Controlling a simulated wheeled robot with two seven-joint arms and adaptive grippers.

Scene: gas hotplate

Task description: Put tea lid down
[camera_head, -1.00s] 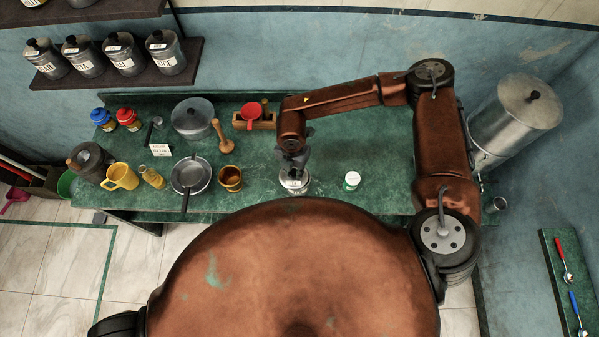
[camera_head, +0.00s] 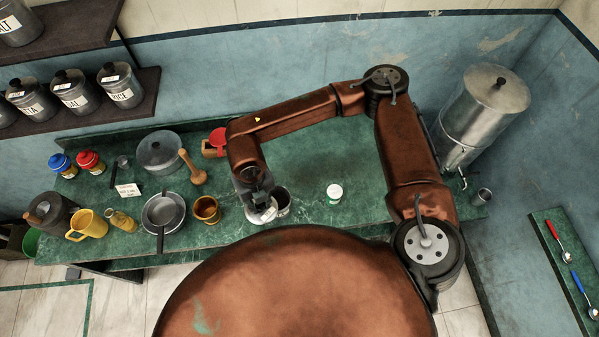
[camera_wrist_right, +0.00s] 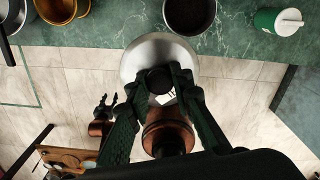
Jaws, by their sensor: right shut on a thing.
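My right gripper (camera_head: 257,194) is shut on the dark knob of the tea lid (camera_head: 264,214). The lid is a round metal disc with a white label, and it also shows in the wrist view (camera_wrist_right: 143,52), with the gripper fingers (camera_wrist_right: 160,82) on both sides of its knob. The lid is held near the counter's front edge, left of the open tea canister (camera_head: 283,202). The canister's dark inside shows in the wrist view (camera_wrist_right: 190,14). My left gripper (camera_wrist_right: 105,106) shows small and dark in the wrist view, away from the counter; its jaws are unclear.
The green counter (camera_head: 310,160) has free room behind and right of the canister. A white-and-green jar (camera_head: 334,193) stands to the right. A brown-yellow cup (camera_head: 206,210) and a pan (camera_head: 163,213) stand to the left, with a wooden pestle (camera_head: 196,172) behind.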

